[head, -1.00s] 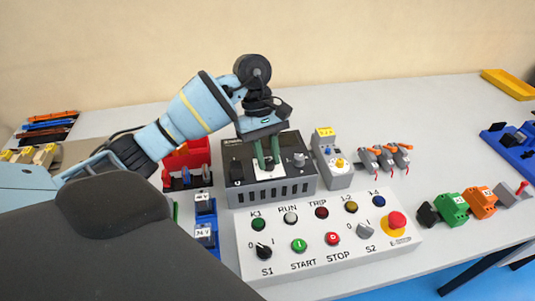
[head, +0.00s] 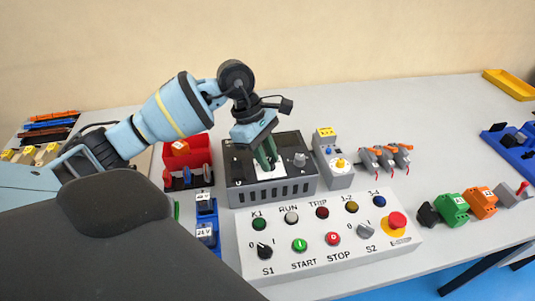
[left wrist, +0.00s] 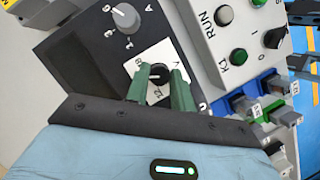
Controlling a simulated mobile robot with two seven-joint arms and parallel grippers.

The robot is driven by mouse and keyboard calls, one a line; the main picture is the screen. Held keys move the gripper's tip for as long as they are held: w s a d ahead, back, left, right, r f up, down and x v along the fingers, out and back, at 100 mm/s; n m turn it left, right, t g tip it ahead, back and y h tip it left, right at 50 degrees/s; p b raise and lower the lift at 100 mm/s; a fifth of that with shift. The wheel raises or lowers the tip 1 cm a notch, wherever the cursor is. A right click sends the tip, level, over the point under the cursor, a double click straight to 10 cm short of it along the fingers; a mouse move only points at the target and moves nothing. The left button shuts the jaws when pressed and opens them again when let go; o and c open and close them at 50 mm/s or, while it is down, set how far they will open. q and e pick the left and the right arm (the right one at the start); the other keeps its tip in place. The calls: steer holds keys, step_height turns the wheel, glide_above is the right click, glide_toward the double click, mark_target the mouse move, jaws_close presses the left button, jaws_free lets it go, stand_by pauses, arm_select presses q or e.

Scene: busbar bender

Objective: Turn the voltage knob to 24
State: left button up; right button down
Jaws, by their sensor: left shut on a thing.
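The voltage knob (left wrist: 158,73) is black with a light pointer mark. It sits on a white dial plate (left wrist: 146,66) marked V, on top of the dark power supply box (head: 239,194). My left gripper (head: 267,160) points down at this plate, its green fingers shut on the knob. In the left wrist view the two fingers (left wrist: 160,82) stand on either side of the knob. The small dial numbers are partly hidden, so I cannot read the exact setting. In the head view the fingers cover the knob. My right gripper is not in view.
A second, grey knob (head: 300,160) marked A sits on the same box. A white panel (head: 290,262) with buttons and switches stands in front. A red bin (head: 182,150) is left of the box, and a small grey device (head: 336,167) is right. Bare table lies behind.

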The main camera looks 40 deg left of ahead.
arm_select(q)
steer(key=n+t, duration=0.1)
steer(key=n, duration=0.1)
steer(key=n+y, duration=0.1)
steer(key=n, duration=0.1)
steer(key=shift+s+n+t+p, duration=0.1)
steer(key=shift+n+t+p, duration=0.25)
steer(key=shift+n+t, duration=0.05)
steer(key=shift+n, duration=0.3)
steer(key=o, duration=1)
steer(key=shift+r, duration=0.1)
steer(key=v, duration=0.7)
steer(key=shift+s+a+r, duration=0.15)
steer(key=shift+s+r, duration=0.05)
steer(key=shift+r, duration=0.1)
steer(key=shift+f, duration=0.1)
